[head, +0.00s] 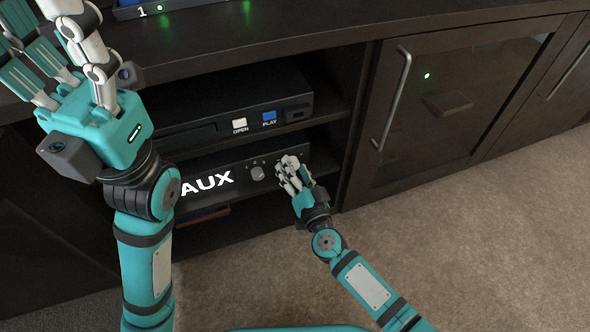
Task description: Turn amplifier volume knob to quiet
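The amplifier (238,188) is a dark unit on a lower shelf of the cabinet, with a lit "AUX" display. Its grey round volume knob (257,173) sits right of the display, with small marks above it. My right gripper (288,170) is just right of the knob, in front of the amplifier's right end. Its pale fingers look bent, a small gap shows between them and the knob, and how far they are closed is unclear. My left gripper (42,38) is raised at the upper left, fingers spread and empty, away from the amplifier.
A disc player (215,110) with OPEN and PLAY buttons stands on the shelf above. A glass cabinet door (440,115) with a metal handle (393,100) is to the right. Another device (190,5) sits on top. Bare carpet (470,240) lies at the lower right.

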